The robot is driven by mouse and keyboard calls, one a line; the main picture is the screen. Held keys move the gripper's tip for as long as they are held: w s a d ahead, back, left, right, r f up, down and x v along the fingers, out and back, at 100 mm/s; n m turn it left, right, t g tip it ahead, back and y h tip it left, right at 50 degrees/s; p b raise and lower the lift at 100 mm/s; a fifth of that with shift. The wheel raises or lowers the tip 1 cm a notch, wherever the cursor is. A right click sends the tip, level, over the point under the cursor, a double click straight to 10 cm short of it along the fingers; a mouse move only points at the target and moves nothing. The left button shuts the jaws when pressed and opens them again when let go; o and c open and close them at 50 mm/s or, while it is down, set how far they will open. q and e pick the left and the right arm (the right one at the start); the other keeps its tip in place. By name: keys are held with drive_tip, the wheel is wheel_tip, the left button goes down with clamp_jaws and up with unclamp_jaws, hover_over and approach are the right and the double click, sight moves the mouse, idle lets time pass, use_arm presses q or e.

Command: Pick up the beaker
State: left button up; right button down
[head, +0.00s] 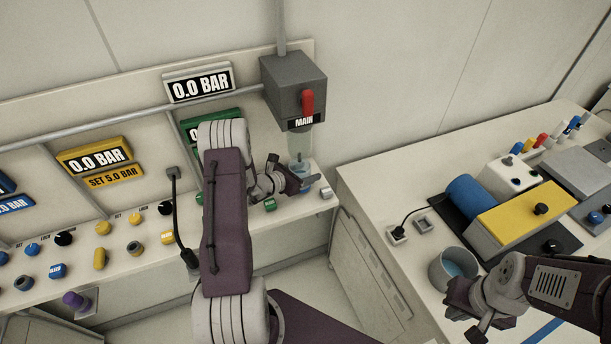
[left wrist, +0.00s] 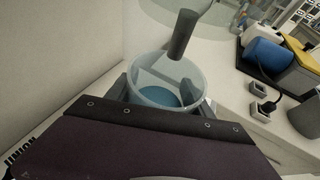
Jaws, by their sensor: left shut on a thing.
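The beaker (left wrist: 168,72) is a clear, wide-mouthed cup with blue liquid in the bottom. In the head view the beaker (head: 299,169) is small and partly hidden by my left gripper, below the grey MAIN box. My left gripper (head: 297,184) is shut on the beaker. In the left wrist view its fingers (left wrist: 166,98) press the beaker from both sides. A dark grey rod (left wrist: 184,34) hangs above the beaker's mouth. My right gripper (head: 482,328) is at the lower right, beside a grey cup; its fingers do not show clearly.
The grey MAIN box (head: 294,88) with a red handle is on the wall panel above the beaker. The grey cup (head: 441,270) with blue liquid stands on the right bench, near a yellow block (head: 522,217) and a blue cylinder (head: 472,197). Several knobs line the left ledge.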

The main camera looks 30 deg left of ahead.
use_arm(q)
drive_tip(key=s+d+p, duration=0.1)
drive_tip(key=s+d, duration=1)
drive_tip(key=d, duration=0.2)
drive_tip(key=shift+s+d, duration=0.25)
drive_tip(key=shift+d, duration=0.05)
drive_tip(key=shift+p, duration=0.3)
